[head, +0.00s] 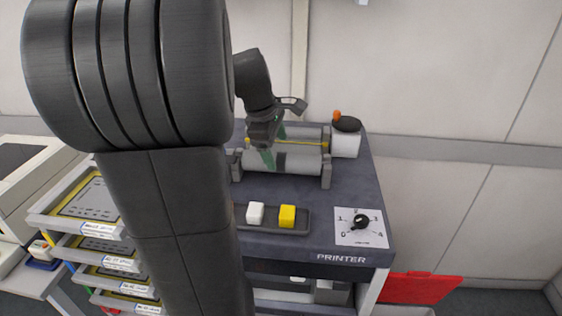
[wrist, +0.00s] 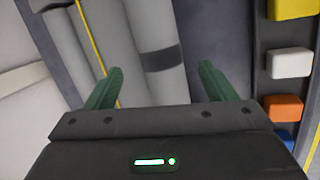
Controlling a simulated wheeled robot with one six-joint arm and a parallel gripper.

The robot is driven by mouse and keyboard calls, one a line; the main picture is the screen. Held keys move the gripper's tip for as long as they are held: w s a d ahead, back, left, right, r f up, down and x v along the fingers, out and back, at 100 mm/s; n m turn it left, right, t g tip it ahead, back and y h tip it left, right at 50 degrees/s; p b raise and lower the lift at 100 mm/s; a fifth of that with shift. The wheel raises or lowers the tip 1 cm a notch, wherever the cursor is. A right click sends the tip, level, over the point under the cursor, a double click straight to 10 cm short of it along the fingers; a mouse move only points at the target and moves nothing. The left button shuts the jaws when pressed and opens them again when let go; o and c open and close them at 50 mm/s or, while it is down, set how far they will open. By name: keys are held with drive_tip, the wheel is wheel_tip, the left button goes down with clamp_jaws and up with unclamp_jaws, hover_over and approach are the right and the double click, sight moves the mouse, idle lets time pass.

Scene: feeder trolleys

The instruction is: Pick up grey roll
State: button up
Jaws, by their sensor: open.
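A grey roll (head: 302,163) with a dark band lies across the printer trolley top between two end brackets. In the wrist view the roll (wrist: 152,25) runs between my two green fingers, its dark band just beyond the fingertips. My gripper (head: 275,153) is above the roll, pointing down, with one finger on the near side and one on the far side. In the wrist view my gripper (wrist: 160,70) is open, with gaps between the fingers and the roll. Whether the fingertips reach below the roll's top cannot be told. My arm hides the trolley's left part.
A second roll with a yellow stripe (head: 312,143) lies just behind. A tray (head: 272,231) with coloured blocks is in front. A rotary dial plate (head: 347,238) is at the front right, and a white container with a dark top (head: 345,143) at the back right.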

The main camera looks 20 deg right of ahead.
sight(280, 155)
drive_tip(key=x, duration=0.4)
drive_tip(key=shift+s+f, duration=0.1)
drive_tip(key=c, duration=1.2)
